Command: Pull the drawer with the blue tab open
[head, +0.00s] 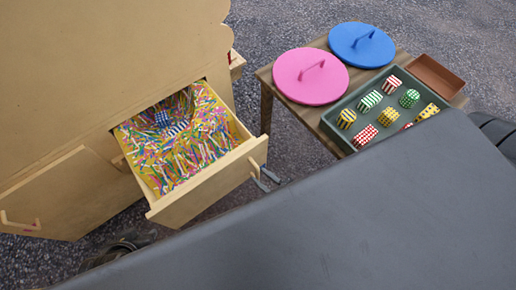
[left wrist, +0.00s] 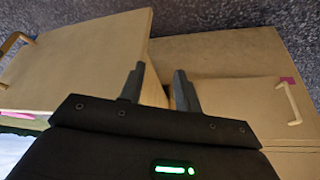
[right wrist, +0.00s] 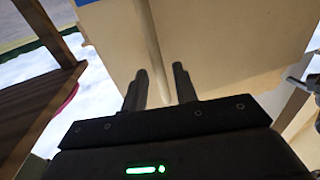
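The wooden drawer (head: 205,192) stands pulled out of the cabinet, full of coloured sprinkles with blue-checked and striped pieces on top. A light bar handle (head: 254,166) is on its front. A small blue patch (right wrist: 90,2) shows at the top edge of the right wrist view; I cannot tell if it is the tab. My right gripper (head: 266,180) is just outside the drawer front, by the handle. My left gripper (left wrist: 158,82) is open and empty, facing the cabinet's lower front.
A side table (head: 268,78) at right holds a pink lid (head: 305,85), a blue lid (head: 345,52), a green tray (head: 330,122) of sweets and a brown tray (head: 437,77).

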